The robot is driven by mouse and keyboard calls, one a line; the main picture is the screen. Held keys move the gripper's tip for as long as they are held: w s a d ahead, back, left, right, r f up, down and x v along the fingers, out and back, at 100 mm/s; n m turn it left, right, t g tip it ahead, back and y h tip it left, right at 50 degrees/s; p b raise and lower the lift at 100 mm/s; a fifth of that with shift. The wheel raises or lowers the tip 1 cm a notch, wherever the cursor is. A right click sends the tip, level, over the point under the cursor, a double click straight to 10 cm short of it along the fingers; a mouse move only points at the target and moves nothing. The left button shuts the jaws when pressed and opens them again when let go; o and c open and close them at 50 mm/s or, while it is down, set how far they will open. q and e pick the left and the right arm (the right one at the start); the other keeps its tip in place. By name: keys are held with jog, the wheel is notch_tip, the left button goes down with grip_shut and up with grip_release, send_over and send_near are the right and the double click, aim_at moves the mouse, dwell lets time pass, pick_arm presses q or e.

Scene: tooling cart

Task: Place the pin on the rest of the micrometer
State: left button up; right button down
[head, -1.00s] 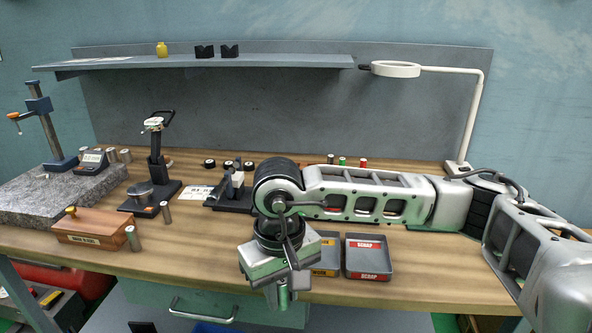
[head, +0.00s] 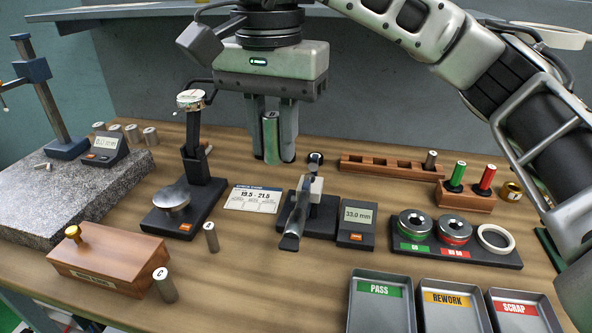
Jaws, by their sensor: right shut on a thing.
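My right gripper (head: 271,152) comes in from the top right, pointing down, and is shut on a grey metal pin (head: 270,138). The pin is upright between the two fingers, with a mark on its top end. The gripper is above the bench, behind and a little left of the micrometer in the picture. The micrometer (head: 296,214) stands on a dark base, with a grey block on top and a readout (head: 357,214) showing 33.0 mm beside it. The pin is apart from the micrometer. Its rest is too small to make out clearly. My left gripper is not in view.
A dial gauge stand (head: 194,160) and a tolerance card (head: 254,199) are left of the micrometer. Loose pins (head: 165,285) stand by a wooden box (head: 110,262). A wooden rack (head: 390,166), ring gauges (head: 415,224) and PASS, REWORK and SCRAP trays (head: 380,315) are to the right.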

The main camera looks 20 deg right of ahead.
aim_at(312, 165)
jog(key=w+d+f, duration=0.2)
jog(key=d, duration=0.1)
jog(key=w+d+f+p, duration=0.1)
jog(key=w+d+f, duration=0.1)
jog(key=w, duration=0.1)
jog(key=w+d+f, duration=0.2)
jog(key=d, duration=0.1)
jog(key=shift+w+d+f+p, duration=0.2)
jog(key=shift+w+d+p, duration=0.1)
jog(key=shift+d+p, duration=0.05)
jog(key=shift+w+d+f, duration=0.25)
jog(key=shift+w+f, duration=0.05)
jog(key=shift+f, duration=0.2)
jog(key=f, duration=0.2)
jog(key=w+d+f, duration=0.1)
jog(key=shift+f, duration=0.85)
jog(key=shift+f, duration=0.2)
jog(key=c, duration=1.2)
grip_release()
jog(key=shift+c, duration=0.2)
